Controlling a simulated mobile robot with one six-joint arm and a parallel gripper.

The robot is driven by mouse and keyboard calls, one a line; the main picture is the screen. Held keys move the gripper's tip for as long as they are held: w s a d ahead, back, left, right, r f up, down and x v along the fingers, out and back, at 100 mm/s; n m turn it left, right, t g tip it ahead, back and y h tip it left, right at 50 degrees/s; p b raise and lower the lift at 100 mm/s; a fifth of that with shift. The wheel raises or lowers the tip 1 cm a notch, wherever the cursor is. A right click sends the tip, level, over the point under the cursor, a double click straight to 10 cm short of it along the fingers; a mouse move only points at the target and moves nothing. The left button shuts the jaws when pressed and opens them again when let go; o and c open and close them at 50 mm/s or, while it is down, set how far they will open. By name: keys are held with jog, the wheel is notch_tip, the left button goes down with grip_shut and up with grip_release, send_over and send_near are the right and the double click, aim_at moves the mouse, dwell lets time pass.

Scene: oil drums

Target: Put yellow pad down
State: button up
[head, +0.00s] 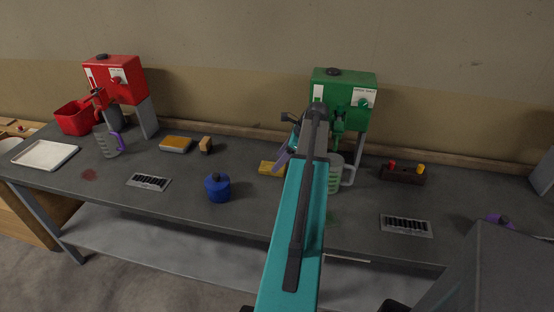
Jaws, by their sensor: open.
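A yellow pad (268,168) lies on the grey workbench (260,210), left of the green dispenser. My gripper (281,160) is open just above and beside its right end. My teal arm hides part of the area there, so I cannot tell whether the fingers touch the pad. Another pad with a yellow-orange top and pale base (175,144) lies farther left, with a small yellow-brown block (206,145) next to it.
A green dispenser (362,92) with a measuring jug (336,174) stands behind my arm. A red dispenser (122,78), red bin (74,119), purple-handled jug (108,145) and white tray (44,154) are at left. A blue canister (217,187) stands near the front edge.

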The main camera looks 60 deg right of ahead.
jog(key=shift+p+v, duration=1.15)
jog(key=shift+v, duration=0.7)
jog(key=shift+w, duration=0.1)
